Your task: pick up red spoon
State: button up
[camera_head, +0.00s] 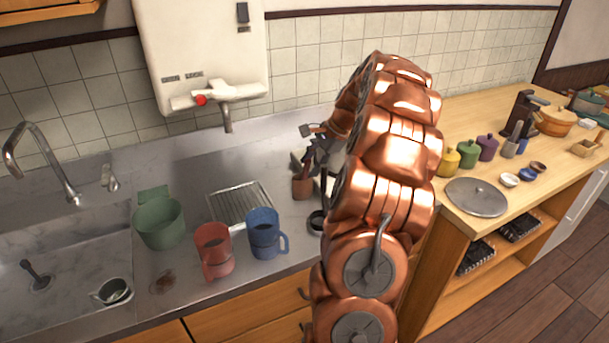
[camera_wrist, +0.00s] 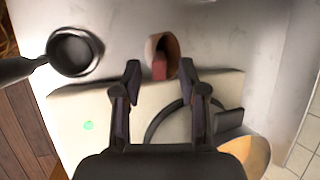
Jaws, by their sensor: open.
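A red piece (camera_wrist: 159,69) shows in the wrist view at the mouth of a brown cup (camera_wrist: 171,43). It may be the red spoon, but its full shape does not show. My gripper (camera_wrist: 160,76) is open, with one finger on each side of the red piece and nothing visibly held. In the head view, a brown holder (camera_head: 303,188) with dark utensils stands on the steel counter beside my copper arm. I cannot make out a red spoon there.
A dark pan (camera_wrist: 74,52) lies left of the cup, and a pale board (camera_wrist: 65,103) lies below the fingers. In the head view, a red mug (camera_head: 214,252), a blue mug (camera_head: 263,232) and a green container (camera_head: 160,222) stand near the sink.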

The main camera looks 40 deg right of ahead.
aim_at(304, 178)
jog(key=shift+x, duration=1.2)
grip_shut()
